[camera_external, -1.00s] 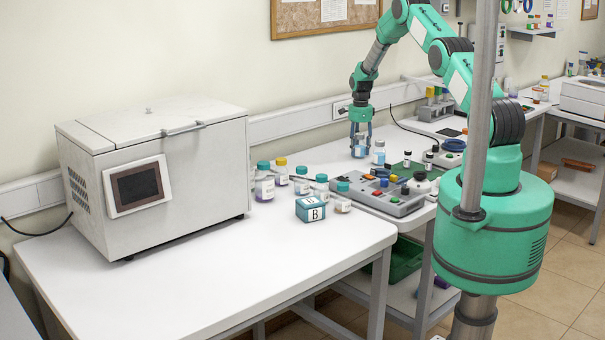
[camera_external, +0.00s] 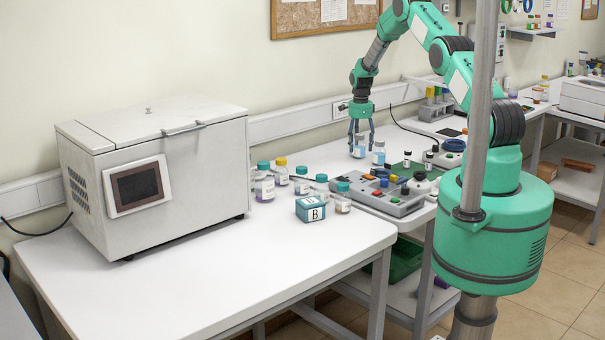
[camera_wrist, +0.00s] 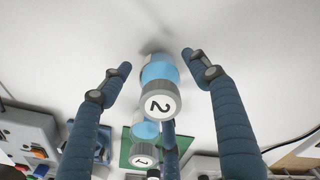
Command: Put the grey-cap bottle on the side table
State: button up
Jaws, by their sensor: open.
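A bottle with a grey cap marked 2 (camera_wrist: 158,103) stands upright on the white table beneath my gripper. In the external view this clear, blue-tinted bottle (camera_external: 358,152) is partly behind the fingers. My gripper (camera_external: 361,146) is open above it, and in the wrist view its fingers (camera_wrist: 156,62) spread on both sides, apart from the bottle. A second similar bottle (camera_external: 378,154) stands just right of it; its grey cap is marked 1 (camera_wrist: 144,154). The white back table (camera_external: 330,155) carries both bottles. I cannot tell which table is the side table.
A grey control panel (camera_external: 385,196) with coloured buttons stands in front of the bottles. Several teal- and yellow-capped bottles and a teal box marked B (camera_external: 310,209) are nearer the large white machine (camera_external: 160,185). The near table's front (camera_external: 230,275) is clear.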

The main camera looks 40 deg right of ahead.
notch_tip(320, 180, up, 10)
jog(key=shift+r+b, duration=0.25)
jog(key=shift+b, duration=0.2)
dwell(0.6)
